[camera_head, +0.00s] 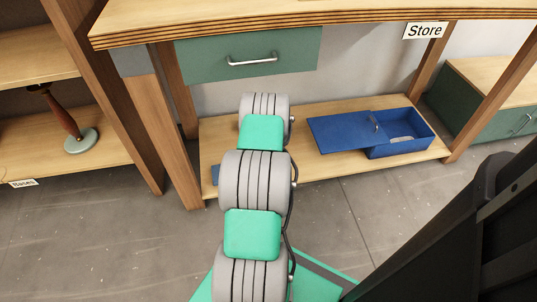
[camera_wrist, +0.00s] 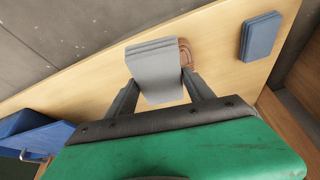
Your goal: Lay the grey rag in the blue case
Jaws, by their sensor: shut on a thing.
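The grey rag (camera_wrist: 153,52) shows in the wrist view as a folded, layered piece. My gripper (camera_wrist: 159,80) is shut on it, with one dark finger at each side, above the wooden lower shelf. The blue case (camera_head: 405,149) stands open at the right of that shelf in the head view. Its blue lid panel (camera_head: 340,131) extends to the left of the opening, and a pale patch shows inside. Part of the blue case also shows at the lower left of the wrist view (camera_wrist: 22,122). In the head view my arm hides the gripper and the rag.
A brownish-pink thing (camera_wrist: 187,54) shows just behind the rag. The green drawer (camera_head: 250,55) and worktop (camera_head: 300,22) overhang the shelf. Wooden legs (camera_head: 172,140) stand at its ends.

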